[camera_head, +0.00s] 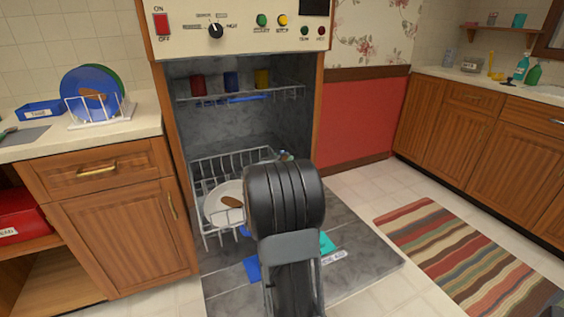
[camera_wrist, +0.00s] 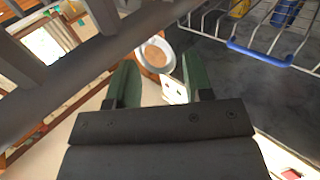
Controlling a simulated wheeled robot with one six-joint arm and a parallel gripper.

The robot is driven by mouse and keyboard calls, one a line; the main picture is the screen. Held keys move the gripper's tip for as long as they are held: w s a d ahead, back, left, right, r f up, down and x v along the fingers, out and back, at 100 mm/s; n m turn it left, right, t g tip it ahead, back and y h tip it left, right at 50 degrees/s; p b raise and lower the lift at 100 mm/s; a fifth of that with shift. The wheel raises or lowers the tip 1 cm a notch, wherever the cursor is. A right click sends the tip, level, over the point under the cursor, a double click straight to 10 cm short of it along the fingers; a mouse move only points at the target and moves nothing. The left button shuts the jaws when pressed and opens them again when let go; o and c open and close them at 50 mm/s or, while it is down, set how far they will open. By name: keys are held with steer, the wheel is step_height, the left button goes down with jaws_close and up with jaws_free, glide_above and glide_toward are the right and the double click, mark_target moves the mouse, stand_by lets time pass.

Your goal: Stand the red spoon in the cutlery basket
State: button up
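My gripper (camera_wrist: 160,88) shows in the wrist view with its two green fingers apart and nothing clearly held between them. In the head view it is hidden behind my dark arm. I cannot make out the red spoon in either view. I cannot clearly identify the cutlery basket; small coloured items show at the lower rack (camera_head: 205,180) behind my arm. The open dishwasher door (camera_head: 372,262) carries a blue piece (camera_head: 252,268) and a teal piece (camera_head: 327,243), both partly hidden by my arm.
A white plate (camera_head: 213,208) with a brown patch leans in the lower rack. The upper rack (camera_head: 290,92) holds red, blue and yellow cups; its blue handle (camera_wrist: 258,53) shows in the wrist view. A counter (camera_head: 140,122) with a dish rack stands left. A striped rug (camera_head: 465,255) lies right.

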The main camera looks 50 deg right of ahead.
steer(key=shift+r, duration=0.1)
steer(key=shift+r+p, duration=0.3)
steer(key=s+a+r+p, duration=0.6)
steer(key=s+a+r, duration=0.3)
steer(key=s+r, duration=0.2)
steer(key=shift+r, duration=0.6)
steer(key=shift+w, duration=0.1)
steer(key=shift+r+p, duration=0.1)
steer(key=shift+p, duration=0.2)
